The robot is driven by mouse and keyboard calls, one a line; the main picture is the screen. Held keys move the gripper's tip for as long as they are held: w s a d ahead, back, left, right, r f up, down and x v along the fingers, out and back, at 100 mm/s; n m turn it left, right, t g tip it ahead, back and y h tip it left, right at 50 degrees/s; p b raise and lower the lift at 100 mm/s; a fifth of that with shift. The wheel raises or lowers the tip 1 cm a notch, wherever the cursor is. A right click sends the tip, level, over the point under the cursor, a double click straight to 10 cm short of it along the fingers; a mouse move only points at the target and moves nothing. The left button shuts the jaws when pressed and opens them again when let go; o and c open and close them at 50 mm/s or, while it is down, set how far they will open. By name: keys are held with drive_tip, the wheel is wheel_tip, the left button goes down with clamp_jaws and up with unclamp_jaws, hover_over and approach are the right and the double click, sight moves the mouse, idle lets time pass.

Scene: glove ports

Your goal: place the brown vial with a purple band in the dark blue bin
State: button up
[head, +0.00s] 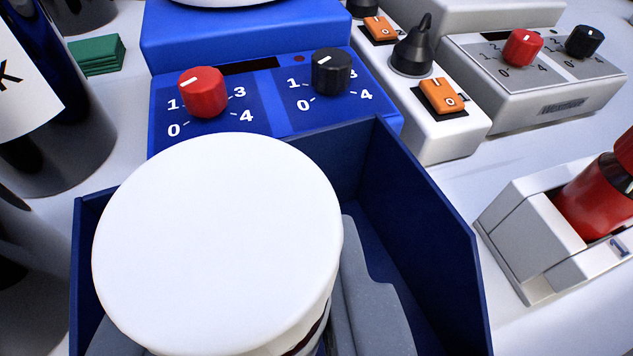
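A vial with a wide white cap (215,240) fills the lower middle of the head view, seen from above. Below the cap only a thin dark strip of the vial shows, so its brown colour and purple band cannot be made out clearly. The grey fingers of my gripper (235,310) stand on both sides of the vial and appear shut on it. The dark blue bin (440,225) lies around and beneath the vial and fingers. Its floor is mostly hidden, and I cannot tell whether the vial touches it.
A blue hotplate (225,45) with red and black knobs stands right behind the bin. Pale devices (540,75) stand at the back right, and a white holder (545,235) with a red-capped item is at right. Dark bottles (50,110) crowd the left, near green pads (96,54).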

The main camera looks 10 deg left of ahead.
drive_tip(key=shift+w+f, duration=0.15)
drive_tip(key=shift+w, duration=0.8)
drive_tip(key=shift+f+b, duration=0.6)
drive_tip(key=shift+f, duration=1.1)
drive_tip(key=shift+f, duration=0.1)
drive_tip(key=o, duration=0.9)
drive_tip(key=shift+o, duration=0.2)
drive_tip(key=shift+s+d+r, duration=0.1)
drive_tip(key=shift+s+r, duration=0.2)
drive_tip(key=shift+r, duration=0.05)
drive_tip(key=p+v, duration=0.1)
drive_tip(key=v, duration=1)
drive_tip(key=shift+p, duration=0.35)
drive_tip(key=shift+s, duration=0.1)
